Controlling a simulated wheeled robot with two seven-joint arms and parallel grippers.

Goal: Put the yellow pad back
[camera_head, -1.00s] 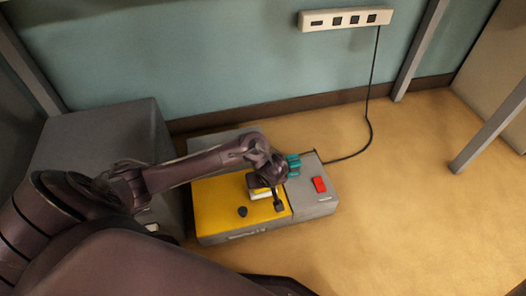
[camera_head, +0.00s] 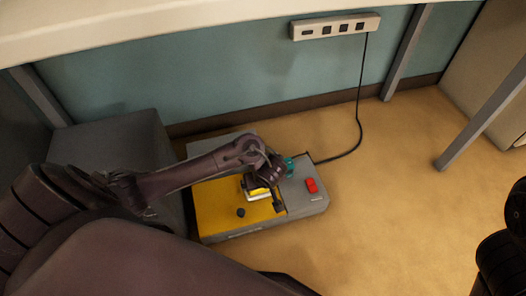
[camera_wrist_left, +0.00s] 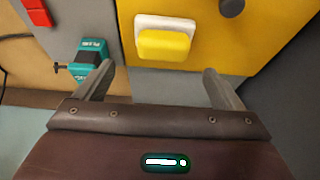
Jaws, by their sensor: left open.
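A yellow pad on a white base (camera_head: 259,194) sits on the yellow top (camera_head: 217,196) of a low yellow-and-grey box on the floor. It also shows in the left wrist view (camera_wrist_left: 165,42), tilted a little in the picture. My left gripper (camera_head: 275,188) is over the box beside the pad and partly covers it in the head view. In the wrist view my left gripper (camera_wrist_left: 160,85) is open and empty, its fingers apart, with the pad ahead of the gap between them. My right gripper is not in view.
The box has a red switch (camera_head: 312,185), a black knob (camera_head: 241,212) and a teal part (camera_wrist_left: 89,60) near one left finger. A black cord (camera_head: 358,125) runs to a wall power strip (camera_head: 335,27). A pale tabletop edge (camera_head: 180,25) hangs above. Floor to the right is clear.

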